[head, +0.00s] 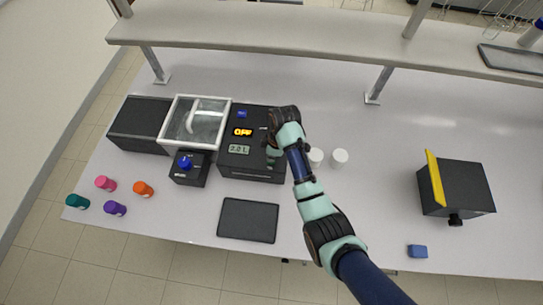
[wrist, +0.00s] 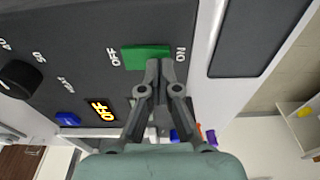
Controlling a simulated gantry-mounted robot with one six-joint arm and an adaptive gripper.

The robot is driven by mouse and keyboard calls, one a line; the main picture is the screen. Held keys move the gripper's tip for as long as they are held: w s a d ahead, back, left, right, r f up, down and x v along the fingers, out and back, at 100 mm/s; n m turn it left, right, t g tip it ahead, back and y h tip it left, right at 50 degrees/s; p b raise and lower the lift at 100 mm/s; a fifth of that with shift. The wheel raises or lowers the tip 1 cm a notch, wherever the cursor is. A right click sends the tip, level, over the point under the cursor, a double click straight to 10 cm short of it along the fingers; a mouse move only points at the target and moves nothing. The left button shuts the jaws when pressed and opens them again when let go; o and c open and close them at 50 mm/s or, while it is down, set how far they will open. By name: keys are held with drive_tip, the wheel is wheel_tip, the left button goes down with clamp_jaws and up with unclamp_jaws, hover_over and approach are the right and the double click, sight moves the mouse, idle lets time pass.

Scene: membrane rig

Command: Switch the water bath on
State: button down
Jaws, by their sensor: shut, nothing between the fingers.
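A dark control box (head: 262,114) stands on the bench, right of an open-topped white-rimmed bath (head: 226,112). Its orange lit display reads OFF (head: 242,132) and also shows in the wrist view (wrist: 101,109). In the wrist view a green rocker switch (wrist: 138,57) lies between printed OFF at its left and ON at its right. My gripper (wrist: 160,68) is shut and empty, its fingertips over the lower edge of the switch towards the ON side. I cannot tell whether they touch it. In the head view my arm hides the fingertips and the switch.
A black knob (wrist: 20,78) and a blue button (wrist: 67,118) share the panel. A small box with a blue knob (head: 185,162), a dark tablet (head: 248,220), several coloured caps (head: 143,188) and white containers (head: 340,157) stand nearby. A shelf (head: 300,33) spans the back.

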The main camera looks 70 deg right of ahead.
drive_tip(key=shift+f, duration=0.35)
drive_tip(key=shift+r, duration=0.1)
wheel_tip(320, 180, up, 7)
drive_tip(key=p, duration=0.7)
idle(0.5)
